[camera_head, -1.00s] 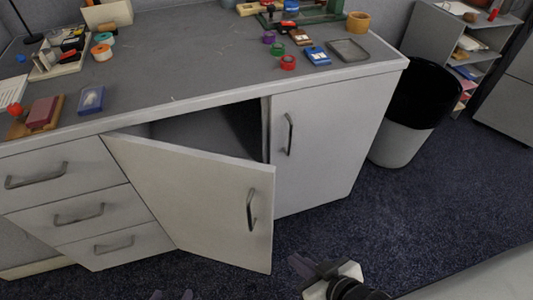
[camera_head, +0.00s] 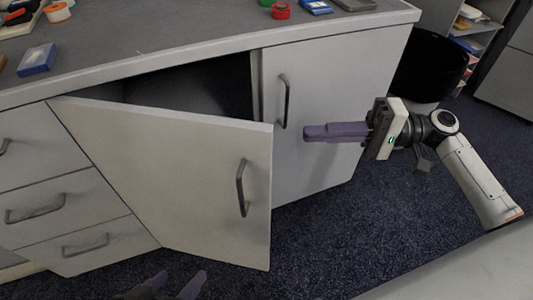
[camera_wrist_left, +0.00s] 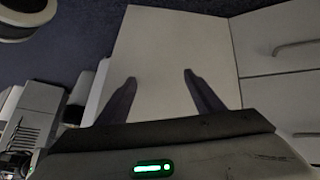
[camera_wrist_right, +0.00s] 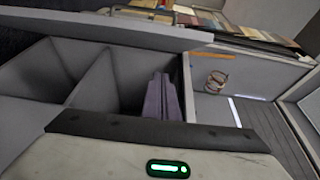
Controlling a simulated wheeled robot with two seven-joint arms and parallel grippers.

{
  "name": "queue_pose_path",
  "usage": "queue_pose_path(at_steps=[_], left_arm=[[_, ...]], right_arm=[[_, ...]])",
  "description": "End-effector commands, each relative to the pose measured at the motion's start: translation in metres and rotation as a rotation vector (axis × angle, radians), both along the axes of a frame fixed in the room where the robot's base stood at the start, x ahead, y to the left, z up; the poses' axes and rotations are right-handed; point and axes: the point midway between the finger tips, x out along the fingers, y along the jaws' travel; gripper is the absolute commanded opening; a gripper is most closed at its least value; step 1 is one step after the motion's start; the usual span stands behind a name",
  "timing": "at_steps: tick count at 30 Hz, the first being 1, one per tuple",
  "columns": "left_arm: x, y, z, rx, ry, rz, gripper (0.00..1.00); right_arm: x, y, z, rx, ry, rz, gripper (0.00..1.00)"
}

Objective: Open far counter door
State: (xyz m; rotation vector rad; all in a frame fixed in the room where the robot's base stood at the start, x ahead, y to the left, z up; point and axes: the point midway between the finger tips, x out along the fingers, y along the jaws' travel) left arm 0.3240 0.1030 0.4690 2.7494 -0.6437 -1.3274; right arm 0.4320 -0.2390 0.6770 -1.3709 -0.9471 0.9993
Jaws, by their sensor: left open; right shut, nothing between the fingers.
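The grey counter has two door panels. The left door (camera_head: 180,170) stands partly open, swung out toward me, with its bar handle (camera_head: 242,188) near its free edge. The right door (camera_head: 335,90) is closed, with its bar handle (camera_head: 284,101) at its left side. My right gripper (camera_head: 307,133) is shut and empty in front of the right door, fingers pointing left, toward the open gap; its closed fingers show in the right wrist view (camera_wrist_right: 161,80). My left gripper (camera_head: 180,280) is open and low in front of the left door, which shows behind its fingers in the left wrist view (camera_wrist_left: 160,78).
Drawers (camera_head: 50,200) with bar handles are left of the open door. A dark bin (camera_head: 430,65) stands right of the counter, beside a shelf unit (camera_head: 485,30). Small items lie on the countertop (camera_head: 170,38). Carpet (camera_head: 310,240) is clear in front.

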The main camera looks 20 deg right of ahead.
Motion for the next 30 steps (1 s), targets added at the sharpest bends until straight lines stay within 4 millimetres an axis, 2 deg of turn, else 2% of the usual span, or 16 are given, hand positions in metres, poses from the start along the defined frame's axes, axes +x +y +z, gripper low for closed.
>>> queue_pose_path(at_steps=[3,7,19,24,30], left_arm=[[0.000,-0.002,-0.001,-0.003,0.000,-0.005,0.61],[0.001,-0.003,0.000,-0.011,-0.006,-0.005,0.61],[0.005,-0.011,0.008,-0.059,-0.039,-0.003,0.61],[0.006,-0.013,0.012,-0.073,-0.051,-0.003,0.61],[0.006,-0.014,0.013,-0.080,-0.056,-0.002,0.61]], right_arm=[[0.001,-0.001,0.012,0.036,-0.011,0.014,0.00],[0.004,0.012,0.014,0.043,-0.011,0.018,0.00],[0.029,0.092,0.013,0.041,-0.013,0.018,0.00],[0.008,0.105,0.012,0.039,-0.009,0.016,0.00],[-0.003,0.112,0.013,0.040,-0.009,0.014,0.00]])
